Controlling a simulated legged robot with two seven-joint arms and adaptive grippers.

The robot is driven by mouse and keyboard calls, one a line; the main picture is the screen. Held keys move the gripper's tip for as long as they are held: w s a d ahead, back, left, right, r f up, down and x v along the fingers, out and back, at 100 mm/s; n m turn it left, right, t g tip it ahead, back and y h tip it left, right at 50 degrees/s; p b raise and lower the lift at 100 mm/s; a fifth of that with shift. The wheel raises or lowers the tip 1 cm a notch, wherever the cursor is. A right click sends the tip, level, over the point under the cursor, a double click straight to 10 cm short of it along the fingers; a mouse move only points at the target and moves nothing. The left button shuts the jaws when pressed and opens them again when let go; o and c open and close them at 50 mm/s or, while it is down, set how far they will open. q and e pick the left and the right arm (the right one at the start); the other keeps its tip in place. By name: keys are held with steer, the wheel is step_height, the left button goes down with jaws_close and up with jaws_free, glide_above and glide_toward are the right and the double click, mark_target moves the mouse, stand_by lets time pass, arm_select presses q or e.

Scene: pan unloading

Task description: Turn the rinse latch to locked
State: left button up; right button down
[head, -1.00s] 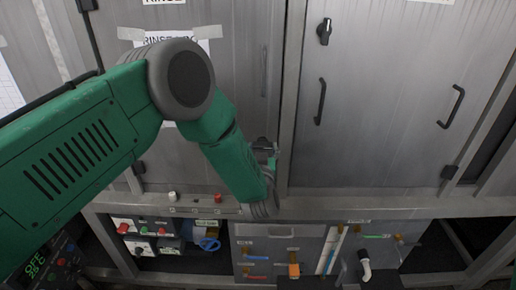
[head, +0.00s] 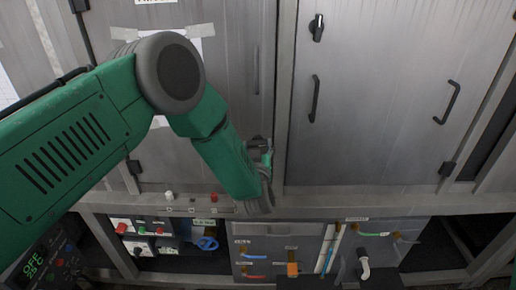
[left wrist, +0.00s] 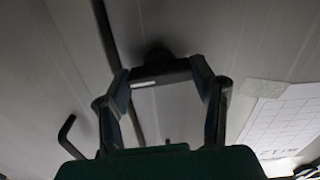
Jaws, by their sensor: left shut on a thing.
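The rinse latch (left wrist: 160,76), a dark knob with a white stripe, sits on the grey metal door in the left wrist view. My left gripper (left wrist: 162,83) is shut on it, one finger at each end, and the stripe lies nearly level in that picture. In the head view my left gripper (head: 264,158) is at the lower right edge of the left door (head: 232,85). There the arm and fingers hide most of the latch, so I cannot read its position. My right gripper is not in view.
A similar black knob (head: 317,27) and two black handles (head: 314,98) (head: 448,102) are on the right door. Below, a shelf holds small coloured switches (head: 143,230) and a grey panel (head: 300,243) with coloured tubes. A taped paper (head: 190,32) is behind my arm.

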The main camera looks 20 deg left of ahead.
arm_select(q)
steer(key=shift+w+a+n+b, duration=0.1)
steer(key=shift+a+n+b, duration=0.25)
steer(key=shift+n, duration=0.55)
steer(key=n+b, duration=0.2)
steer(key=n, duration=0.1)
steer(key=shift+d+n, duration=0.3)
steer(key=shift+d, duration=0.05)
steer(key=n+b, duration=0.2)
steer(key=n, duration=0.1)
steer(key=shift+a+n, duration=0.2)
steer(key=shift+n, duration=0.1)
steer(key=n+b, duration=0.2)
steer(key=n, duration=0.1)
steer(key=shift+f+n, duration=0.15)
steer(key=shift+n, duration=0.15)
steer(key=shift+s+n+b, duration=0.2)
steer(key=shift+n+b, duration=1.4)
steer(key=shift+n, duration=0.3)
steer(key=o, duration=1.2)
steer(key=shift+f, duration=0.1)
steer(key=shift+c, duration=0.2)
